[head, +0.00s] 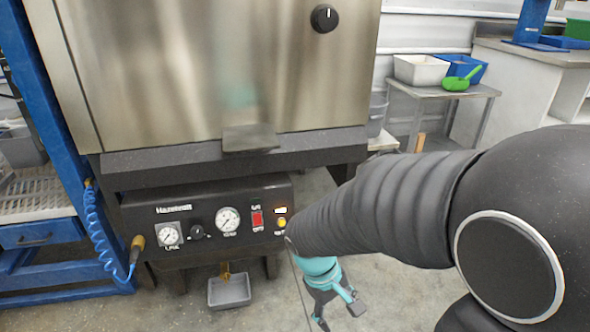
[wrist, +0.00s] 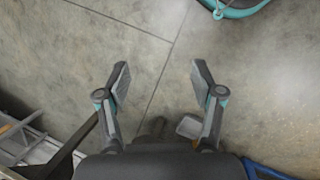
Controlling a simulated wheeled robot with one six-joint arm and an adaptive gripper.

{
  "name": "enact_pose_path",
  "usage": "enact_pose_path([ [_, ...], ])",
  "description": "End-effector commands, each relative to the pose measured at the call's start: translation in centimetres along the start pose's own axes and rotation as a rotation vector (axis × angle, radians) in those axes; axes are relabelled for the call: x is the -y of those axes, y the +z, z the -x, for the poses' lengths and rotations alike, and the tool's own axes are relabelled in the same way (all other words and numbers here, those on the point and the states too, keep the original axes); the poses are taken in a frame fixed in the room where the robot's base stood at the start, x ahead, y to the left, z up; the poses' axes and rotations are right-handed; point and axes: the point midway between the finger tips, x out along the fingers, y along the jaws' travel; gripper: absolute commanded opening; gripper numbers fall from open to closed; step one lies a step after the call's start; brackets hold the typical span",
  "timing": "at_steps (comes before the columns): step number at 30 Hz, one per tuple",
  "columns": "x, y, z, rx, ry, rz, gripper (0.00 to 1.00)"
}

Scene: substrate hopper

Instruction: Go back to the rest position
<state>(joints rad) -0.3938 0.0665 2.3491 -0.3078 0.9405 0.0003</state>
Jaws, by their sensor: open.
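My gripper (head: 335,306) shows in the head view at the lower middle, below my dark arm and in front of the steel hopper's control panel. In the wrist view my gripper (wrist: 160,82) points down at the bare concrete floor. Its two fingers are spread wide apart with nothing between them. The steel hopper (head: 180,70) stands close by at the upper left of the head view. Its black control panel (head: 205,215) carries gauges, a red switch and a lit yellow button. Part of the panel's right side is close to my arm.
A grey bin (head: 229,291) sits on the floor under the panel. A blue rack (head: 45,140) with a coiled blue hose (head: 97,225) stands at left. At back right a small table (head: 440,92) holds a white tub (head: 420,69) and a green scoop (head: 460,80). Floor around my gripper is clear.

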Motion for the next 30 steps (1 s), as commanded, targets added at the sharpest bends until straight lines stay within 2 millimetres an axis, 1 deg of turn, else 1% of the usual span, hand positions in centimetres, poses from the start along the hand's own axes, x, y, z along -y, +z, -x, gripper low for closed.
enact_pose_path([
  [1, -0.2, 0.8, 1.2, -0.041, -0.026, -0.050, 0.67],
  [3, -0.2, 1.8, 2.5, -0.091, -0.065, -0.115, 0.67],
  [11, -0.7, 5.4, 7.3, -0.283, -0.171, -0.333, 0.67],
  [18, -2.1, 9.3, 11.3, -0.456, -0.193, -0.491, 0.67],
  [24, -3.8, 12.3, 14.3, -0.587, -0.148, -0.585, 0.67],
  [27, -4.5, 13.4, 15.3, -0.628, -0.129, -0.620, 0.67],
  [30, -5.0, 14.1, 15.8, -0.646, -0.118, -0.648, 0.67],
])
